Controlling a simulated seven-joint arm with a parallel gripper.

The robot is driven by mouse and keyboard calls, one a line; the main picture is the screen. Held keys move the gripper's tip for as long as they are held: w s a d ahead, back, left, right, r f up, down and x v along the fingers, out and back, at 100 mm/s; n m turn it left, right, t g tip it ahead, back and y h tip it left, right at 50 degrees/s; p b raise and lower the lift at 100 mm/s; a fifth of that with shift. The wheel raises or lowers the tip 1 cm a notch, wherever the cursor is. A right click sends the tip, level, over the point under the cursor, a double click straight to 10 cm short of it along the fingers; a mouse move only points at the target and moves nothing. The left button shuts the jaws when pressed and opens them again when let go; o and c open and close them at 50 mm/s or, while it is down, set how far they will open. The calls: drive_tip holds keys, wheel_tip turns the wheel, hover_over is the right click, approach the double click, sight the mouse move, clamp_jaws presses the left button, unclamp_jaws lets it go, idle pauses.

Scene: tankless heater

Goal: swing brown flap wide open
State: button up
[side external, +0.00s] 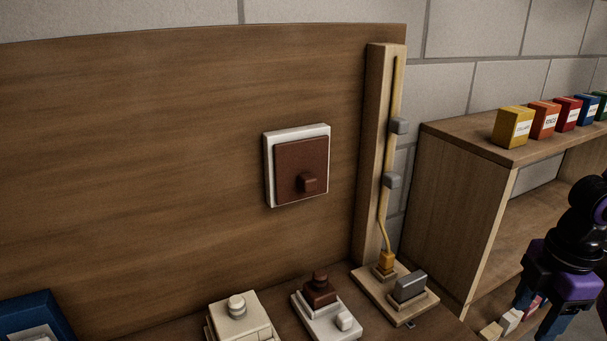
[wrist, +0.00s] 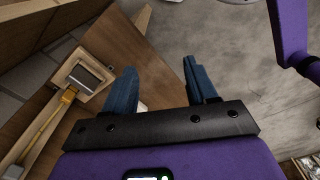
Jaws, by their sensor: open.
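The brown flap (side external: 298,168) is a square panel with a small brown knob (side external: 307,182) low on its face. It sits flat in a white frame (side external: 269,170) on the upright wooden board, and looks shut. My gripper (side external: 541,306) is at the far right of the side view, well away from the flap. In the wrist view my gripper (wrist: 163,88) has its two blue fingers spread apart with nothing between them. The flap does not show in the wrist view.
A wooden post (side external: 376,150) with a yellow cord and grey clips stands right of the flap. Below are a grey-switch base (side external: 409,288), a white block with brown knob (side external: 327,315) and a cream box (side external: 238,318). A shelf (side external: 460,215) with coloured boxes stands between board and gripper.

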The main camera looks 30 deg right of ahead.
drive_tip(key=w+d+f+n+t+h, duration=0.1)
drive_tip(key=w+d+n+t+h, duration=0.15)
drive_tip(key=w+n+h, duration=0.35)
drive_tip(key=n+t+y, duration=0.6)
drive_tip(key=n+t, duration=0.9)
drive_tip(key=n, duration=0.2)
approach(312, 185)
drive_tip(key=w, duration=1)
drive_tip(key=shift+a+f, duration=0.1)
drive_tip(key=shift+f, duration=0.1)
drive_tip(key=shift+s, duration=0.1)
drive_tip(key=shift+c, duration=0.3)
clamp_jaws()
